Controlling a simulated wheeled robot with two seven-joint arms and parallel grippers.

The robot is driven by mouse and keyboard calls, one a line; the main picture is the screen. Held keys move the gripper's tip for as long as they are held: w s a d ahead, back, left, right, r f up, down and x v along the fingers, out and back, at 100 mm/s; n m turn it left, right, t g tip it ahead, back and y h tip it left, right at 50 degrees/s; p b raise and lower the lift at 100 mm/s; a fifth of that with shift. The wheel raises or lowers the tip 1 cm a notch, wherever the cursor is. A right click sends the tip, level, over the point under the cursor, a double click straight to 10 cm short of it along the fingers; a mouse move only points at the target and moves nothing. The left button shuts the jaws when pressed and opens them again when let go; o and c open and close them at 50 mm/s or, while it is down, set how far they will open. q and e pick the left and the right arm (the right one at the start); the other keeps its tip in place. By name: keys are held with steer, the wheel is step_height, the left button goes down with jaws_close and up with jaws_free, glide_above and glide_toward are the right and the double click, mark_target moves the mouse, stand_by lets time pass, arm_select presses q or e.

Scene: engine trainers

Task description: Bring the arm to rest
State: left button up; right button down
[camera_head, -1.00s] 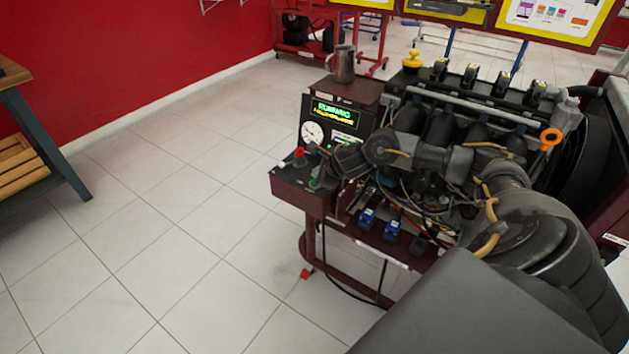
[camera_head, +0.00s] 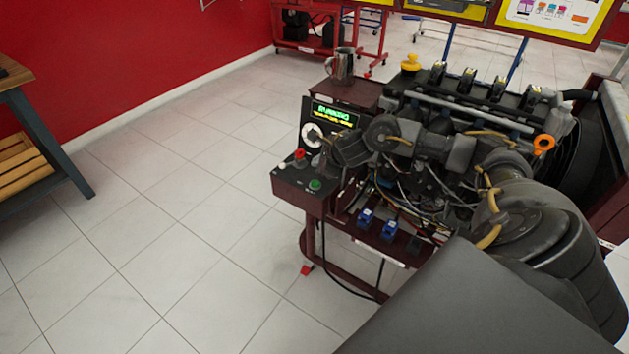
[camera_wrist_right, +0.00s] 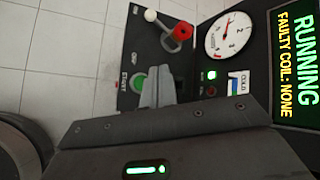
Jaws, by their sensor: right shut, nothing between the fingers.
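My right arm (camera_head: 425,140) reaches across the front of the engine trainer. Its gripper (camera_head: 322,146) is at the control panel, in front of the round gauge (camera_head: 310,136), and partly covers it. In the wrist view the right gripper (camera_wrist_right: 155,86) has its fingers together with nothing between them. The fingers overlap the lower edge of the green start button (camera_wrist_right: 138,80) in that view; contact cannot be told. In the head view the green button (camera_head: 316,184) shows clear below the gripper. My left gripper is in neither view.
The engine (camera_head: 470,105) stands close behind my right arm. A metal jug (camera_head: 341,64) stands on the trainer. A wooden-topped bench (camera_head: 14,78) is at left, with clear floor between.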

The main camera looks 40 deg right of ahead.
stand_by(0.3)
